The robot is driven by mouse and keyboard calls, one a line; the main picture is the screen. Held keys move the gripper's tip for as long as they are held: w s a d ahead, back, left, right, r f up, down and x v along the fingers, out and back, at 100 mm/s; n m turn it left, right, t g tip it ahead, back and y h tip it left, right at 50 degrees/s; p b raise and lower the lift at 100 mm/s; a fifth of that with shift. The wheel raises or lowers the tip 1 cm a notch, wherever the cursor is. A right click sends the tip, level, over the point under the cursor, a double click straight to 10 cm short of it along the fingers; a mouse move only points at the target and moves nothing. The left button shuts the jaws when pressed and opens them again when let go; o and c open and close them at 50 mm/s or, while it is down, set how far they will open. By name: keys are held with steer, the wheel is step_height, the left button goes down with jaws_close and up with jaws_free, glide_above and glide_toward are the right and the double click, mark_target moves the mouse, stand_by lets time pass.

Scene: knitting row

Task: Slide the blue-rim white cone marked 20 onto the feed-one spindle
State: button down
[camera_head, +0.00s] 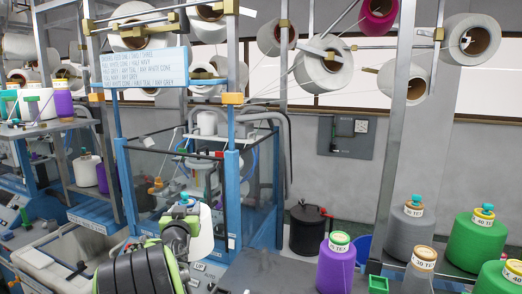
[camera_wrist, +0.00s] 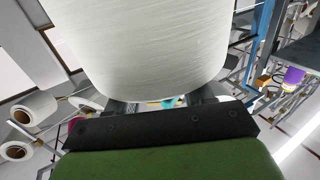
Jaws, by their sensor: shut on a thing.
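My gripper (camera_head: 186,212) is at the lower middle of the head view, shut on a white cone (camera_head: 203,237). The cone hangs beside and partly behind my arm, with a blue piece near its top; I cannot read a number on it. In the wrist view the white cone (camera_wrist: 150,45) fills the upper middle, above the dark gripper bar and the two fingers (camera_wrist: 163,103). Its rim and label are out of that view. Several spindles on the overhead rack hold cones; I cannot tell which one is the feed-one spindle.
A blue-framed glass machine (camera_head: 180,185) stands just behind my gripper. A sign (camera_head: 138,68) hangs above it. Purple (camera_head: 336,262), grey (camera_head: 408,232) and green (camera_head: 475,240) cones stand at the right. A black bin (camera_head: 308,230) is behind them. Metal posts (camera_head: 398,110) cross the right side.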

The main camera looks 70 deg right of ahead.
steer(key=s+d+r+m+g+h+p, duration=0.1)
steer(key=s+r+m+g+p, duration=0.15)
steer(key=s+r+g, duration=0.5)
steer(key=s+d+r+m+g+p, duration=0.25)
steer(key=s+r, duration=0.65)
steer(key=s, duration=0.5)
step_height(320, 180, down, 20)
steer(key=b, duration=1.4)
steer(key=shift+a+m+t, duration=0.4)
steer(key=shift+a, duration=0.05)
steer(key=shift+s+r, duration=0.1)
steer(key=shift+r, duration=0.05)
steer(key=shift+c, duration=1.8)
jaws_free()
steer(key=shift+f, duration=0.2)
